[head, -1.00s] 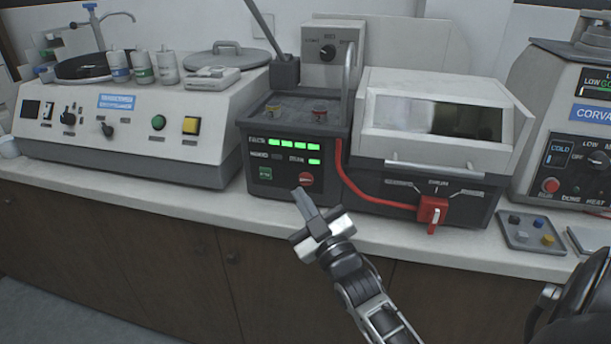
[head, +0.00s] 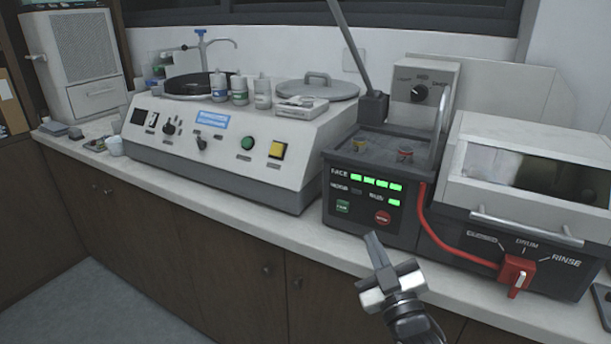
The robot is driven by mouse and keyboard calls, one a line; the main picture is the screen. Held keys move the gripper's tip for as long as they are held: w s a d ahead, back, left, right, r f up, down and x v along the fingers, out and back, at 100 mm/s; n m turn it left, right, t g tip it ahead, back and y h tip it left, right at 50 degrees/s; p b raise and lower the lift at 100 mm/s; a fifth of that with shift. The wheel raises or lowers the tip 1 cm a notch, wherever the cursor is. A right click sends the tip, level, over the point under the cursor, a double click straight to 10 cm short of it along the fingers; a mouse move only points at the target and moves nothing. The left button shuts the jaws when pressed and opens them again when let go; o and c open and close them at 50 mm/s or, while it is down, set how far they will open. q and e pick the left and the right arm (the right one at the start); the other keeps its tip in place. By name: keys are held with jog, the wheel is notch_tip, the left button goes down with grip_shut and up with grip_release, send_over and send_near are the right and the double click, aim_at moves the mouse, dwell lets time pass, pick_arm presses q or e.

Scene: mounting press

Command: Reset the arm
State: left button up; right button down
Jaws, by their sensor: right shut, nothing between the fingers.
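My right gripper (head: 374,240) shows in the head view at the lower middle, its fingers shut and empty, pointing up at the front of the dark control unit. Its tip appears just below the red round button (head: 383,217) and looks apart from it, though the depth is hard to judge. A dark rod (head: 350,45) rises from a block at the unit's back and leans left. My left gripper is not in view.
A wide polishing machine (head: 240,165) stands left of the unit. A lidded machine (head: 530,200) with a red selector knob (head: 517,270) stands right. The counter's front strip (head: 240,215) is narrow and mostly clear. A white cabinet (head: 75,65) stands far left.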

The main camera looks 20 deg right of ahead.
jog(key=shift+f, duration=0.1)
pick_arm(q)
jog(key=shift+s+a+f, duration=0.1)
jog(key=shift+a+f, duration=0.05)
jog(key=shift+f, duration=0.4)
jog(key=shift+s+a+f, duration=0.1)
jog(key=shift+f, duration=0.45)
pick_arm(e)
jog(key=s+a+f+m+g+y, duration=0.1)
jog(key=s+a+f+g+y, duration=0.4)
jog(key=s+a+f+g, duration=0.5)
jog(key=s+a+f, duration=0.5)
jog(key=s+f, duration=0.2)
jog(key=f, duration=0.1)
jog(key=shift+a+f+m+g, duration=0.2)
jog(key=shift+f+m+g, duration=0.1)
jog(key=shift+g, duration=0.1)
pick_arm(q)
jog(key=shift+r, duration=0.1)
pick_arm(e)
jog(key=shift+w, duration=0.1)
